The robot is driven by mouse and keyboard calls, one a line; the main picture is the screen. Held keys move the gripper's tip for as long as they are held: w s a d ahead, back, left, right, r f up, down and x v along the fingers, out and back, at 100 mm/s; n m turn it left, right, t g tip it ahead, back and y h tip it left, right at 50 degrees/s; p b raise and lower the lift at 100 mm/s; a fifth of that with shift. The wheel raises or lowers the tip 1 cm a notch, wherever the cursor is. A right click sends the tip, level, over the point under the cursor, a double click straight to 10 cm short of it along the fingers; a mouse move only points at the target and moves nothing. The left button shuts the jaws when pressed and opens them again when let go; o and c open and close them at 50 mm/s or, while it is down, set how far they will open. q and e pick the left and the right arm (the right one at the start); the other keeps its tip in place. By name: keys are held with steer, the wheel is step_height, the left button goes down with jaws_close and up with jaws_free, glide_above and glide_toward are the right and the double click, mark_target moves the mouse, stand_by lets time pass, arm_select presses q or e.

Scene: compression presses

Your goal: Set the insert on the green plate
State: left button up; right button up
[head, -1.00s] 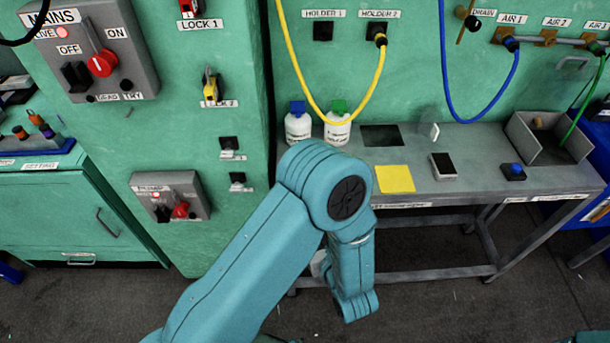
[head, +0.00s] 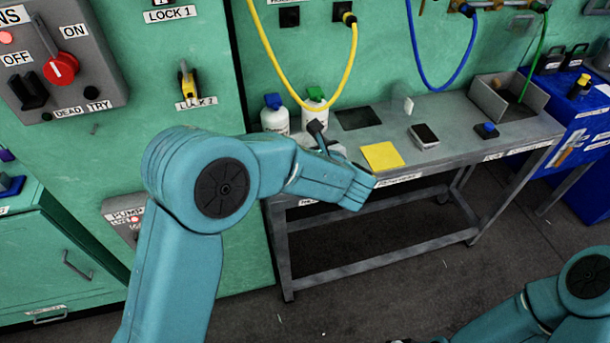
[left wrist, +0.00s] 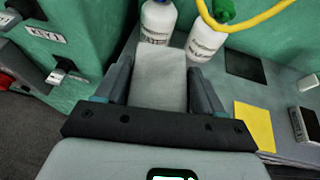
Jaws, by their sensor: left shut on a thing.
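My left gripper (head: 320,138) is at the front left of the grey bench in the head view, mostly hidden by my own arm. In the left wrist view my left gripper (left wrist: 160,92) is shut on a pale grey block (left wrist: 161,72), which I take to be the insert. The block lies between both fingers, with its far end towards two white bottles. I cannot make out a green plate in either view.
The bench (head: 455,125) carries a blue-capped bottle (head: 274,118), a green-capped bottle (head: 314,103), a yellow pad (head: 382,155), a dark-topped block (head: 424,136), a blue button (head: 487,130) and an open grey bin (head: 530,92).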

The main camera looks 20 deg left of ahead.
mark_target(307, 135)
arm_select(q)
steer(key=shift+m+t+h, duration=0.5)
steer(key=shift+m+h, duration=0.2)
steer(key=shift+h, duration=0.1)
steer(key=w+r, duration=0.1)
steer(key=r, duration=0.2)
steer(key=w+a+r, duration=0.1)
steer(key=r, duration=0.2)
steer(key=w+r+b, duration=0.1)
steer(key=r, duration=0.2)
steer(key=shift+w+a+r, duration=0.15)
steer(key=shift+w, duration=0.2)
steer(key=shift+w+r, duration=0.1)
steer(key=shift+w, duration=0.15)
steer(key=f+b, duration=0.2)
steer(key=f, duration=1.2)
steer(key=shift+w+f, duration=0.2)
steer(key=shift+s+f, duration=0.1)
steer(key=shift+f, duration=0.4)
step_height(307, 135, down, 4)
steer(key=shift+f, duration=0.1)
steer(key=o, duration=1.5)
steer(key=shift+f, duration=0.1)
steer(key=shift+c, duration=0.2)
